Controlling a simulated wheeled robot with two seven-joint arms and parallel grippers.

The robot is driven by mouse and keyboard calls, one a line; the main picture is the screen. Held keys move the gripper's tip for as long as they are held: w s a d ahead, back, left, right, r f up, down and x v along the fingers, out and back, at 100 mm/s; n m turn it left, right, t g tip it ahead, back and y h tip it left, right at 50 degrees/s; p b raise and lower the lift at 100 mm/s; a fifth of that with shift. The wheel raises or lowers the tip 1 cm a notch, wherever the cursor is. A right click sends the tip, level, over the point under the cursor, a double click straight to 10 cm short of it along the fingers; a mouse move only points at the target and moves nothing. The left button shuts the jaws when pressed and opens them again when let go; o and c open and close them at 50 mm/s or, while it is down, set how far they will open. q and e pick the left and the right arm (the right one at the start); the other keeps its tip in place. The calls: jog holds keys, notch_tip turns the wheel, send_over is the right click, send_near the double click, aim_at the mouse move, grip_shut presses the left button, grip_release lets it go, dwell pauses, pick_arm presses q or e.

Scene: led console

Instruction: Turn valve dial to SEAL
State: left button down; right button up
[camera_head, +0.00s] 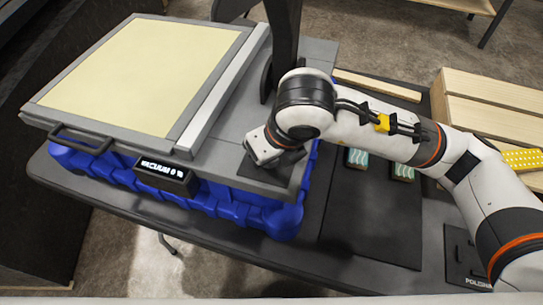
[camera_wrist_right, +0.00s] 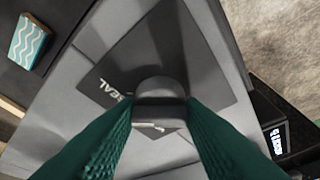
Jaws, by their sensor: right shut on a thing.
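The valve dial (camera_wrist_right: 158,88) is a rounded grey knob on a dark plate (camera_wrist_right: 180,55) in the right wrist view. White lettering ending in "EAL" shows on the plate, left of the knob, and is partly covered. A small white mark shows at the knob's near side. My right gripper (camera_wrist_right: 160,118), with green ribbed fingers, is shut on the dial from both sides. In the head view my right gripper (camera_head: 262,148) reaches down onto the console's (camera_head: 225,150) right part and hides the dial; the plate's dark corner (camera_head: 285,172) shows beside it. My left gripper is not in view.
The console has a blue base (camera_head: 270,218), a cream-panelled lid (camera_head: 140,75) with a handle (camera_head: 80,138), and a display (camera_head: 165,174) reading "VACUUM 0" and an unclear character. Wavy-patterned teal pieces (camera_head: 357,158) lie on a dark mat (camera_head: 370,215) to the right. Wooden planks (camera_head: 490,95) lie beyond.

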jog(key=shift+m+h+b, duration=0.3)
jog(key=shift+m+b, duration=0.2)
jog(key=shift+m, duration=0.1)
jog(key=o, duration=1)
jog(key=shift+c, duration=0.2)
jog(key=v, duration=1.2)
jog(key=shift+s+f, duration=0.1)
jog(key=shift+s, duration=0.05)
